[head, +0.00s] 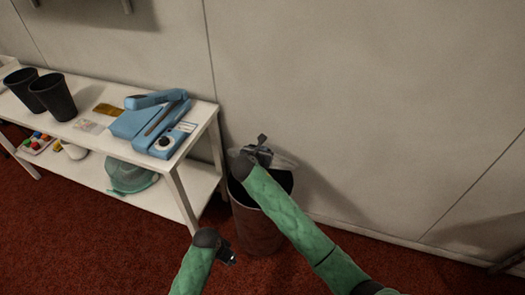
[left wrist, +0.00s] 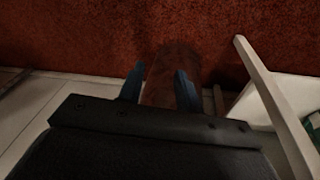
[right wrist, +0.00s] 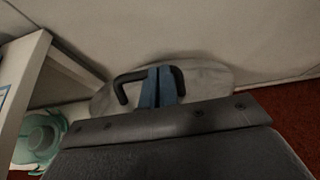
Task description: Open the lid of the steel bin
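The steel bin (head: 250,225) stands on the floor between the white shelf and the wall, and its dark inside shows. Its round grey lid (head: 284,161) is up at the back of the rim, toward the wall, partly hidden by my right arm. The lid (right wrist: 215,82) and its black handle (right wrist: 122,92) show in the right wrist view. My right gripper (right wrist: 161,70) has its blue fingers close together on the handle. My left gripper (head: 230,260) is low in front of the bin, fingers apart and empty. The bin's side (left wrist: 172,62) shows beyond them.
The wall (head: 380,110) is close behind. Red carpet (head: 90,240) is clear in front.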

